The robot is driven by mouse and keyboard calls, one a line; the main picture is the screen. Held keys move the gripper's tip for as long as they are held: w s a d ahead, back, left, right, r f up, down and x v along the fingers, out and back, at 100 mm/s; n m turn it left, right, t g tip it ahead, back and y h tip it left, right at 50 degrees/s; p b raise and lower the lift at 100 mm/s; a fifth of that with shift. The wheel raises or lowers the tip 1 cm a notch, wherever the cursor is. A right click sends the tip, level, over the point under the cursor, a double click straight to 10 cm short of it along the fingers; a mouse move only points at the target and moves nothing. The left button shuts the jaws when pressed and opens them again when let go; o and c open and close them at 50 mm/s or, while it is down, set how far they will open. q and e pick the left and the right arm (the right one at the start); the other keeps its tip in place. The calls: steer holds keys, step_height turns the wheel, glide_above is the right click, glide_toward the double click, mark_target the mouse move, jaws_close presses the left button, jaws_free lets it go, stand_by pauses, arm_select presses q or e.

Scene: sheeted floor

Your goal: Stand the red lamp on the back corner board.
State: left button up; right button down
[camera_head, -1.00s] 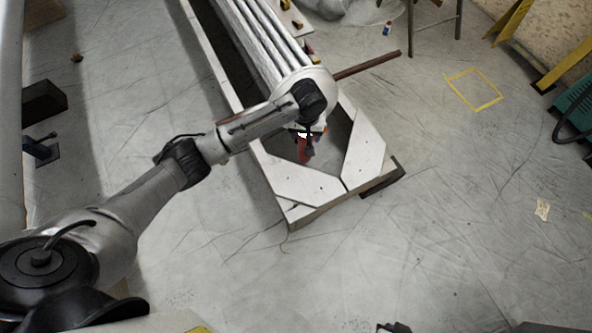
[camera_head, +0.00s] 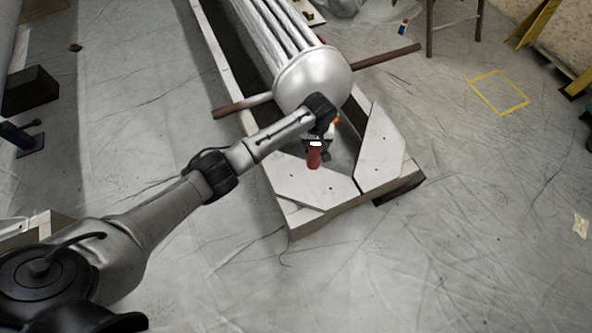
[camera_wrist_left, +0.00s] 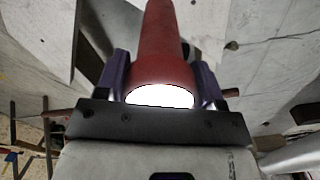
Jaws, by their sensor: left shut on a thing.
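My left gripper (camera_head: 317,146) is shut on the red lamp (camera_head: 314,158), near the end of the long frame. In the left wrist view the red lamp (camera_wrist_left: 160,50) lies between the purple fingers of the gripper (camera_wrist_left: 162,72), its bright white end towards the camera. In the head view the lamp overlaps the inner edge of the left pale corner board (camera_head: 312,182); I cannot tell whether it touches. A second corner board (camera_head: 382,150) is to the right, across a narrow gap. My right gripper is not in view.
A silver ribbed cylinder with a domed end (camera_head: 315,78) lies along the frame behind the gripper. A brown bar (camera_head: 388,56) sticks out to its right. The sheeted floor to the right is open, with a yellow taped square (camera_head: 498,92).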

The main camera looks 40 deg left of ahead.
arm_select(q)
steer(key=s+a+f+b, duration=0.4)
steer(key=a+f+b, duration=0.4)
steer(key=a+f, duration=0.2)
steer(key=shift+a+f+b, duration=0.3)
steer(key=shift+f+b, duration=0.05)
steer(key=shift+f, duration=0.05)
steer(key=shift+w+f, duration=0.1)
steer(key=shift+w, duration=0.05)
steer(key=o, duration=1.3)
steer(key=shift+f, duration=0.1)
steer(key=shift+c, duration=0.2)
step_height(320, 180, up, 12)
steer(key=p, duration=0.7)
steer(key=shift+r, duration=0.2)
